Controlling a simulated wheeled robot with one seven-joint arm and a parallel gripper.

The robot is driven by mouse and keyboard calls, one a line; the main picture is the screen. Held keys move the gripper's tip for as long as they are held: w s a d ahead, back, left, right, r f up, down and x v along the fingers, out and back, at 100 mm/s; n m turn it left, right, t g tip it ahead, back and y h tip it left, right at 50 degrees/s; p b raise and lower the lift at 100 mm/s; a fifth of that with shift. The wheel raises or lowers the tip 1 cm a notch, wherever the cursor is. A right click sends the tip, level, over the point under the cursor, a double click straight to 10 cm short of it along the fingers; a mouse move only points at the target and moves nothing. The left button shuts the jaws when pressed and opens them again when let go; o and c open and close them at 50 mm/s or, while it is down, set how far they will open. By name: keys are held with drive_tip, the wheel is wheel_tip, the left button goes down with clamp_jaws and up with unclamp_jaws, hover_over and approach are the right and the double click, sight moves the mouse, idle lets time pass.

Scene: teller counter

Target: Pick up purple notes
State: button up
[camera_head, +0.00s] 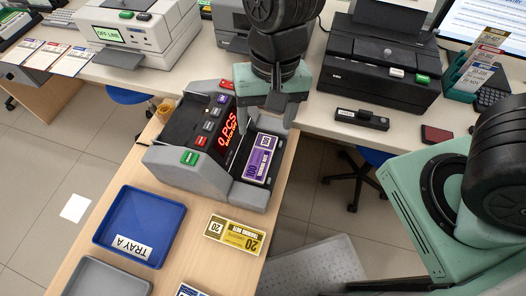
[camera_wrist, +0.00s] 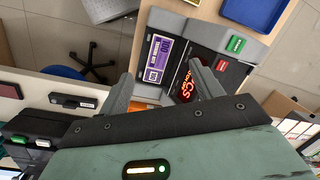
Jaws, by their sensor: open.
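The purple notes (camera_head: 260,158) lie as a small stack in the open front slot of the grey note counter (camera_head: 182,165). The counter's red display reads 0 PCS. The purple notes also show in the wrist view (camera_wrist: 158,60), lying in the counter ahead of my fingers. My gripper (camera_head: 270,122) is open and empty. It hangs over the back part of the counter, just behind the purple notes and apart from them. In the wrist view my gripper (camera_wrist: 160,92) has its two fingers spread wide, with the notes beyond the tips.
A blue tray (camera_head: 180,235) labelled TRAY A, a yellow note stack (camera_head: 235,233) and a grey tray (camera_head: 112,278) sit on the wooden table in front of the counter. A black printer (camera_head: 380,70) and a small black device (camera_head: 362,119) stand on the white counter behind.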

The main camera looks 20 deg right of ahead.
drive_tip(key=w+f+m+t+h+p, duration=0.1)
drive_tip(key=w+f+m, duration=0.4)
drive_tip(key=f+m, duration=0.1)
hover_over(261, 156)
drive_tip(key=f, duration=1)
drive_tip(key=shift+s+f+p, duration=0.25)
drive_tip(key=shift+f+p, duration=0.1)
drive_tip(key=shift+f, duration=0.05)
drive_tip(key=shift+w+f+p, duration=0.15)
drive_tip(key=shift+f+p, duration=0.35)
drive_tip(key=shift+f, duration=1.1)
drive_tip(key=shift+w+f+p, duration=0.1)
drive_tip(key=shift+f+p, duration=0.35)
drive_tip(key=shift+f, duration=1.1)
drive_tip(key=c, duration=0.9)
drive_tip(key=shift+o, duration=0.2)
drive_tip(key=shift+r, duration=0.1)
